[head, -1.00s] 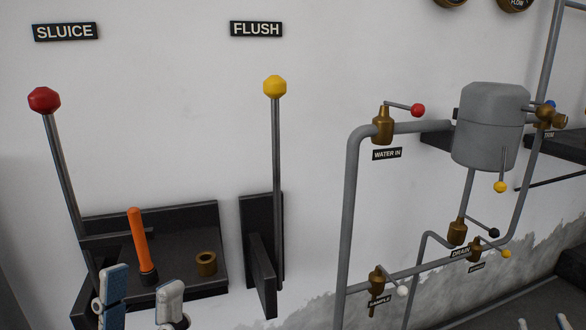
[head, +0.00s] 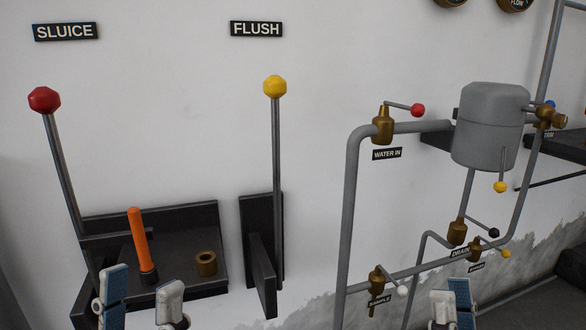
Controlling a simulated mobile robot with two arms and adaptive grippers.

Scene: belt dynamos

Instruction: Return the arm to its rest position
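My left gripper (head: 143,300) is at the bottom left, in front of the dark shelf. Its two fingers stand apart with nothing seen between them, so it is open. My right gripper (head: 452,306) is at the bottom edge, right of the sample valve. Its white finger and its blue-padded finger appear close together or overlapping, and its gap cannot be made out. Both grippers are cut off by the lower frame edge.
The red-knobbed sluice lever (head: 44,100) and yellow-knobbed flush lever (head: 275,87) stand at the wall. An orange-handled tool (head: 138,240) and a brass ring (head: 206,263) rest on the shelf (head: 190,225). Pipes, valves and a grey tank (head: 487,128) fill the right side.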

